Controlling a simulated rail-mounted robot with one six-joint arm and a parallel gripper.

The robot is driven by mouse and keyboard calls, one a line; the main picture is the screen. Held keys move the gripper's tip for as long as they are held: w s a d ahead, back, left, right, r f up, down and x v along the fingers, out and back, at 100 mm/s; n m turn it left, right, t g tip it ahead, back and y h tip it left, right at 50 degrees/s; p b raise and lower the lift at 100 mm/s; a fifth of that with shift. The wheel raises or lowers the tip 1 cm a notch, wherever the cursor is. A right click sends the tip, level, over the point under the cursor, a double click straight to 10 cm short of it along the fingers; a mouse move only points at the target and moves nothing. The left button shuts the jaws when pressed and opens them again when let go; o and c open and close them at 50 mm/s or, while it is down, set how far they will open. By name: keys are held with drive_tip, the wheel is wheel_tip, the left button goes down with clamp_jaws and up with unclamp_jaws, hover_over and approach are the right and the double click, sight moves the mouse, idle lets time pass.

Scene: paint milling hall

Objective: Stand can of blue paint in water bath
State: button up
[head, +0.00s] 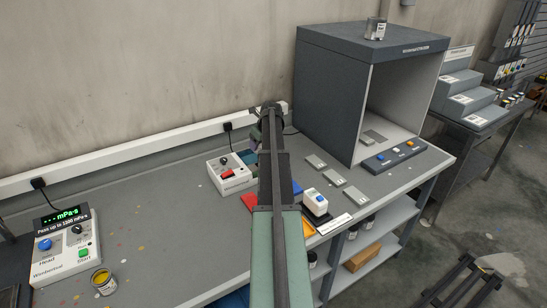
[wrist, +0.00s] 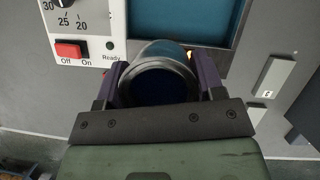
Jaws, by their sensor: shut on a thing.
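My gripper (wrist: 160,82) is shut on an open can of dark blue paint (wrist: 167,84), with a purple finger on each side of its metal wall. The can's open top faces the wrist camera. Beyond it in the wrist view lies the blue water of the water bath (wrist: 196,18), next to a white control box with a red Off/On switch. The can's far end overlaps the bath's near edge in this view; I cannot tell its height above the water. In the head view my arm hides the can and most of the bath; the bath's control box (head: 231,174) shows left of the arm.
A grey booth (head: 330,85) stands at the back right of the bench, with a small can (head: 375,29) on top. Grey plates (head: 334,170) and a white device (head: 315,204) lie right of my arm. A viscometer (head: 66,246) and a yellow paint can (head: 103,281) are at left.

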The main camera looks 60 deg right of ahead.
hover_over(256, 158)
wheel_tip(256, 158, down, 2)
drive_tip(key=s+m, duration=0.1)
wheel_tip(256, 158, down, 7)
drive_tip(key=b, duration=0.7)
drive_tip(key=shift+a+r, duration=0.1)
drive_tip(key=shift+a, duration=0.05)
drive_tip(key=shift+f+b, duration=0.65)
drive_tip(key=shift+b, duration=0.1)
drive_tip(key=o, duration=1.1)
drive_tip(key=shift+r, duration=0.1)
drive_tip(key=shift+c, duration=0.2)
